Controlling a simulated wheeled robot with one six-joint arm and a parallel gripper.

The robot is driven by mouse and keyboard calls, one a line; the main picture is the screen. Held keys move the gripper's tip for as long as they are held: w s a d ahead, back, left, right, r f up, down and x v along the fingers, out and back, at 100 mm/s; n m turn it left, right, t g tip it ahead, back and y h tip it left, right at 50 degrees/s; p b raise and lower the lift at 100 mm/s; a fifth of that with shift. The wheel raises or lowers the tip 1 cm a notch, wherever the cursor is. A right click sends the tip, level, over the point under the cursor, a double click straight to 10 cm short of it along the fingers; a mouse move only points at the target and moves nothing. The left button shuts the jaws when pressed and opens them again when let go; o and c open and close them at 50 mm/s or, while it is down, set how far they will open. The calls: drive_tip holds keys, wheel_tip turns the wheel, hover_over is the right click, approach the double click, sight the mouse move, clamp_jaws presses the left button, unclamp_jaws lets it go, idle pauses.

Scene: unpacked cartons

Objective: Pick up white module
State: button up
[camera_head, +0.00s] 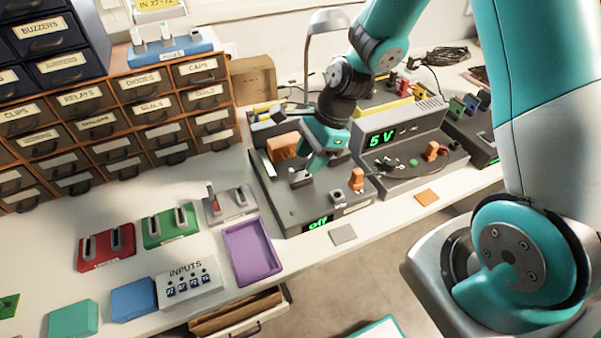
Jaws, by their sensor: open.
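A pale grey-white module (230,206) with two upright posts, one with a red part, lies on the white bench. It is shaped like the red module (106,250) and green module (169,228) to its left, and seems the likeliest white module. A white box marked INPUTS (189,289) with small switches sits nearer the front. My gripper (308,175) is open above the grey device marked "off" (300,213), right of the pale module and apart from it. Its fingertips are partly hidden, and I cannot tell whether they touch the device.
A purple tray (253,281) lies just in front of the pale module. The drawer cabinet (130,100) stands behind. A grey device reading 5 V (410,165) stands right of my gripper. Blue (134,299) and teal (73,319) blocks lie at front left. A drawer (236,312) hangs open below.

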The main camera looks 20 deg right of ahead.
sight(303, 166)
drive_tip(key=x, duration=0.4)
drive_tip(key=shift+w+a+f, duration=0.15)
drive_tip(key=shift+w+f, duration=0.05)
drive_tip(key=shift+w, duration=0.05)
clamp_jaws()
wheel_tip(303, 166, up, 20)
drive_tip(key=p, duration=0.1)
idle(0.3)
drive_tip(key=shift+s+a, duration=0.1)
